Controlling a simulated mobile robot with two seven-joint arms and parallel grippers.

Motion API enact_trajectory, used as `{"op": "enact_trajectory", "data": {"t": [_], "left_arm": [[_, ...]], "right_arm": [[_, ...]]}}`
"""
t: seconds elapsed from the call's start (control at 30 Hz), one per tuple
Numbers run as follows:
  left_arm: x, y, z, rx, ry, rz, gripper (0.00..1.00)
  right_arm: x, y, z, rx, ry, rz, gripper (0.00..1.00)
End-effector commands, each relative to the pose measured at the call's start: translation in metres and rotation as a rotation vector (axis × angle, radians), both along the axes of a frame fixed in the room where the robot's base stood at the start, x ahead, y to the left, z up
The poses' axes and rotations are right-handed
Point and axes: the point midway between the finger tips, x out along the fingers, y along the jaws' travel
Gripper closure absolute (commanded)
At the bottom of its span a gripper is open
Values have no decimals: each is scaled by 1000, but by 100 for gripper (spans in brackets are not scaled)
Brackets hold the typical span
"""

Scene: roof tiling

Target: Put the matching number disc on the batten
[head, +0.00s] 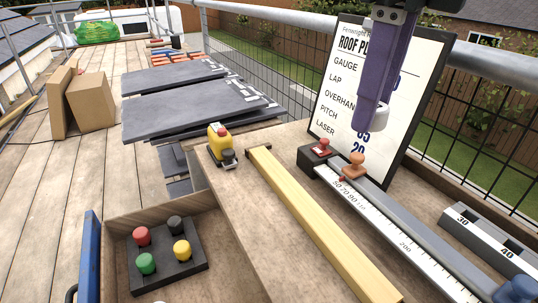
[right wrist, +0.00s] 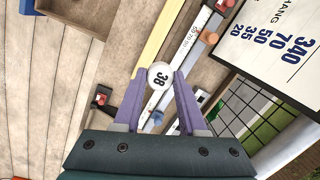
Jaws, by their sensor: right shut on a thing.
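My right gripper (head: 370,122) has purple fingers and hangs in front of the roof plan board (head: 338,95). In the right wrist view, the gripper (right wrist: 160,82) is shut on a white number disc (right wrist: 159,76), which seems to read 38. The board's figures in the right wrist view read 340, 70, 50, 35 and 20. My left gripper is not in view.
A long ruler (head: 400,240) with an orange knob (head: 354,165) lies right of the batten. A grey block (head: 490,240) marked 30 and 40 stands at the right.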

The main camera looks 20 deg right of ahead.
Motion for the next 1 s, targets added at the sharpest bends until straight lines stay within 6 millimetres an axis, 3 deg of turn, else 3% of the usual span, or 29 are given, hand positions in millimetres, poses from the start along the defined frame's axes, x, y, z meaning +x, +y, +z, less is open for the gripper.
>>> {"op": "enact_trajectory", "data": {"t": [0.03,0.13,0.4,1.0], "left_arm": [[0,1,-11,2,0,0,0],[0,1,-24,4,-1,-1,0],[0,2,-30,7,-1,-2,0],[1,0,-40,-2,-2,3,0]], "right_arm": [[-2,1,-21,3,8,-1,100],[-2,1,-53,3,9,1,100],[-2,0,-120,1,6,1,100],[-1,0,-185,0,1,2,100]]}}
